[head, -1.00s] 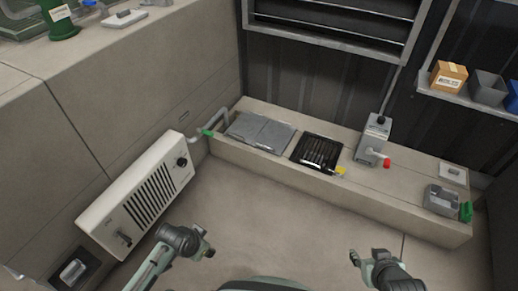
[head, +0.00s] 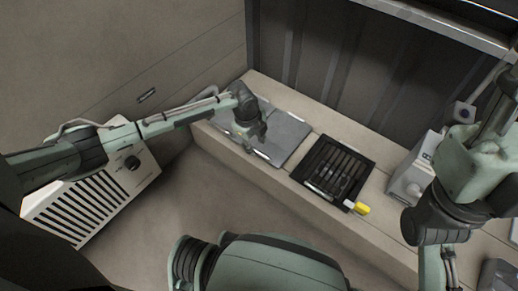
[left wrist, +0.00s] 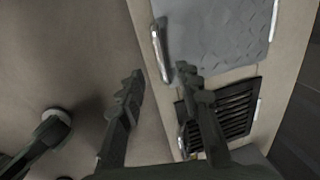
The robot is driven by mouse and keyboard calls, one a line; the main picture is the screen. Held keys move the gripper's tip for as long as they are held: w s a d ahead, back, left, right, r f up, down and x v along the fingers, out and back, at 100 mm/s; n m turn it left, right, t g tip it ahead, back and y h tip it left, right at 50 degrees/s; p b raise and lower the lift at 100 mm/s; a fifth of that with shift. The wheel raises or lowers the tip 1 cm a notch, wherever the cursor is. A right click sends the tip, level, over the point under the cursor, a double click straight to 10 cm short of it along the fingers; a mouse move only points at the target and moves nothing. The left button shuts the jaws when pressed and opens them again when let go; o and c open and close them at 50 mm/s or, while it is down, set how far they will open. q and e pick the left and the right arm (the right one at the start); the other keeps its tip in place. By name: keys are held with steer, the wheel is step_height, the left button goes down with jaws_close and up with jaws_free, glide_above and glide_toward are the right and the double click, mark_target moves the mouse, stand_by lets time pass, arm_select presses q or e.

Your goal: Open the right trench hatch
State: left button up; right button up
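The right trench hatch (head: 285,138) is a grey metal plate lying flat and closed in the ledge, beside the black grille. Its silver handle (left wrist: 162,50) shows at the hatch's front edge in the left wrist view. The left hatch (head: 222,119) is partly hidden by my left arm. My left gripper (head: 257,150) is over the front of the hatches. In the left wrist view my left gripper (left wrist: 160,75) is open, its fingertips on either side of the handle's lower end; I cannot tell whether they touch it. My right gripper is out of view.
A black grille (head: 335,170) with a yellow-tipped handle (head: 361,208) lies right of the hatch. A grey box-shaped unit (head: 409,180) stands farther right, partly behind my right arm. A white vented cabinet (head: 90,195) is at left. Open floor lies before the ledge.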

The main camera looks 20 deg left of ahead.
mark_target(259, 152)
arm_select(q)
steer(key=shift+w+d+f+b, duration=0.1)
steer(key=shift+w+f+b, duration=0.1)
steer(key=shift+f, duration=0.55)
steer(key=shift+w+f+b, duration=0.15)
steer(key=shift+f+b, duration=0.1)
steer(key=shift+f, duration=0.55)
steer(key=shift+w+d+f+b, duration=0.1)
steer(key=shift+w+f+b, duration=0.1)
steer(key=shift+f, duration=0.55)
steer(key=shift+c, duration=0.4)
jaws_close()
